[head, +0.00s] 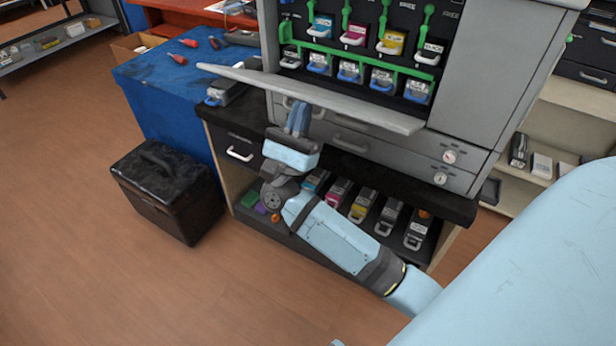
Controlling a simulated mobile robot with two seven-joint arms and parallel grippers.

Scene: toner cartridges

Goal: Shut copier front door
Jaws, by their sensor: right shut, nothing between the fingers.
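The copier (490,75) stands on a dark-topped cabinet. Its front door (325,95) is a long light-grey panel, folded down and sticking out below the cartridge bay. Inside the open bay are green levers (345,18) and two rows of toner cartridges (354,33) with coloured labels. My right gripper (298,115) is shut and empty, its blue fingers pointing up at the front edge of the door, left of its middle. I cannot tell whether the fingers touch the door. My left gripper is not in view.
The cabinet (460,207) holds spare cartridges (338,193) on its lower shelf. A black case (168,190) stands on the floor at left, beside a blue bench (165,95) with red-handled tools. A shelf with boxes is at right. The wooden floor at front left is clear.

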